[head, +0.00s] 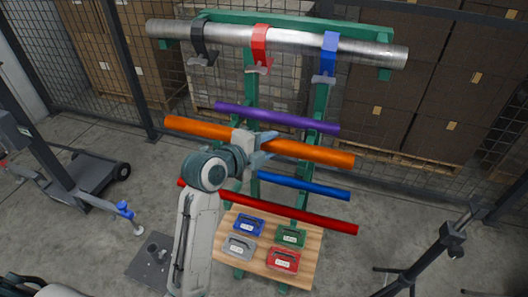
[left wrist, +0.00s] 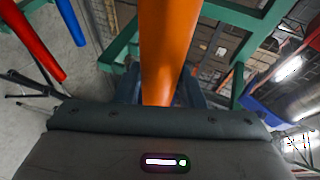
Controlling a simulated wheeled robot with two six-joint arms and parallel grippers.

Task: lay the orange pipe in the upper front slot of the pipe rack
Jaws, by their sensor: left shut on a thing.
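The orange pipe (head: 310,151) is held roughly level across the front of the green pipe rack (head: 320,100). My left gripper (head: 263,149) is shut on it near its middle. In the left wrist view the orange pipe (left wrist: 168,45) runs up and away from between the jaws. A purple pipe (head: 285,119) lies on the rack above and behind the orange one. A blue pipe (head: 310,186) and a red pipe (head: 300,217) lie lower down. The upper front slot cannot be made out clearly behind the pipe and gripper. My right gripper is not in view.
A large silver pipe (head: 300,43) with black, red and blue straps spans the rack's top. A wooden board (head: 262,258) with several coloured boxes sits low at the front. A cart (head: 75,180) stands left, a dark stand (head: 430,260) right. Mesh fencing and stacked cartons stand behind.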

